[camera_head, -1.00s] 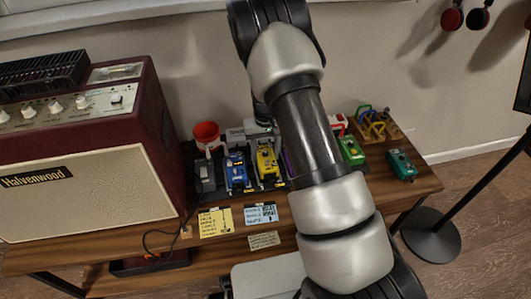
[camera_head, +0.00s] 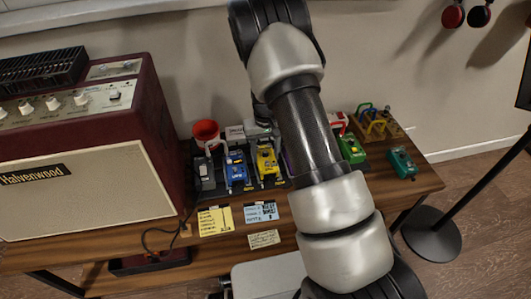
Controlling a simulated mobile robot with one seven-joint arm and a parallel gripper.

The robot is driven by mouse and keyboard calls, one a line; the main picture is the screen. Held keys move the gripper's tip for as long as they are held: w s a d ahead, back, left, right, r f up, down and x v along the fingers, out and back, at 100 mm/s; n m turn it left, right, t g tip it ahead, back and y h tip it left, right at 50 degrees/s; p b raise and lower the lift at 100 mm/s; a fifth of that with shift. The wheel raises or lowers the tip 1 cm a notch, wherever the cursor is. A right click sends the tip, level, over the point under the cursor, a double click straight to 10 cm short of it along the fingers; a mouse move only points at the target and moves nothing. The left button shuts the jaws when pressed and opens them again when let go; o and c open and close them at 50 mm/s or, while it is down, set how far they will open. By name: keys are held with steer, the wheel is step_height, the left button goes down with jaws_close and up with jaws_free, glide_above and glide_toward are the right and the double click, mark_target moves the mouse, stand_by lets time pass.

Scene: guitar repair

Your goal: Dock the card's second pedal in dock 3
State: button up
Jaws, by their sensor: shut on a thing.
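A yellow pedal (camera_head: 267,160) stands in the pedal board (camera_head: 283,184), third from the left among the pedals I can see there. My gripper (camera_head: 260,135) is at the far end of this pedal, shut on it; my arm and the pedal partly hide the fingertips. A blue pedal (camera_head: 236,170) and a grey pedal (camera_head: 206,174) stand to its left in the board. A purple edge shows just right of the yellow pedal, mostly behind my arm. A yellow card (camera_head: 215,221), a blue card (camera_head: 261,214) and a cream card (camera_head: 264,239) lie in front; their writing is too small to read.
A large amplifier (camera_head: 90,190) fills the left of the bench. A red cup (camera_head: 206,132) stands behind the board. Right of my arm are a green pedal (camera_head: 351,149), a teal pedal (camera_head: 402,163) and a wooden rack (camera_head: 390,132) with coloured hoops.

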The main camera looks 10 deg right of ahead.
steer(key=o, duration=1.8)
steer(key=shift+r+p, duration=2.6)
steer(key=shift+r, duration=1.45)
